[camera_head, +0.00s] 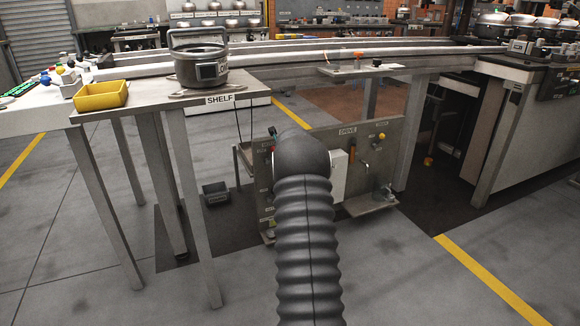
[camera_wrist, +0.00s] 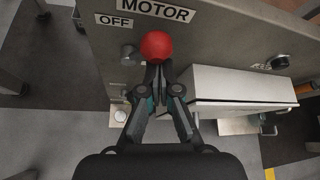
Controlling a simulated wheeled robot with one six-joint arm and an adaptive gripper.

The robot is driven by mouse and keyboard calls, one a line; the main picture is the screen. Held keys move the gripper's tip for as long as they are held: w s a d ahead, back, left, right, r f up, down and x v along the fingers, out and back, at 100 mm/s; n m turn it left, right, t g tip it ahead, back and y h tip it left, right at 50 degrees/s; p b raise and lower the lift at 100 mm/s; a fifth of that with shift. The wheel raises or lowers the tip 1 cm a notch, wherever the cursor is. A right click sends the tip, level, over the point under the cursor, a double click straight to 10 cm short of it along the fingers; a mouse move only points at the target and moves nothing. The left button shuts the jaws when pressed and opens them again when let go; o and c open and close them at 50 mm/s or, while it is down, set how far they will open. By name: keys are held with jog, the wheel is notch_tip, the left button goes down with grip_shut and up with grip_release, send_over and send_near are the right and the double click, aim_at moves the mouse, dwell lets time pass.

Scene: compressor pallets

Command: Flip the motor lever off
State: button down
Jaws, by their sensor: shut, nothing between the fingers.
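The motor lever shows in the wrist view as a red ball knob (camera_wrist: 157,46) just below the MOTOR sign (camera_wrist: 157,9). The OFF label (camera_wrist: 114,20) is to the left of the knob. My gripper (camera_wrist: 157,72) is shut and empty, with its fingertips right at the lower side of the red ball; I cannot tell whether they touch it. The lever's shaft is hidden behind the ball and fingers. In the head view my dark arm covers the gripper and most of the panel's left part.
The grey panel (camera_head: 375,130) bears a DRIVE sign (camera_head: 348,131) and an orange-handled lever (camera_head: 363,164). A white box (camera_wrist: 240,84) juts out right of my fingers. A grey round stub (camera_wrist: 130,54) is left of the knob. The shelf table (camera_head: 150,100) stands left of the panel.

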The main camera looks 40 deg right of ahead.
jog(key=shift+d, duration=0.1)
jog(key=s+a+b, duration=0.1)
jog(key=s+a, duration=0.2)
jog(key=s, duration=0.5)
jog(key=shift+s+a+r+b, duration=0.3)
jog(key=shift+s+a+r, duration=0.05)
jog(key=shift+s+r, duration=0.1)
jog(key=shift+w, duration=0.1)
dwell(0.5)
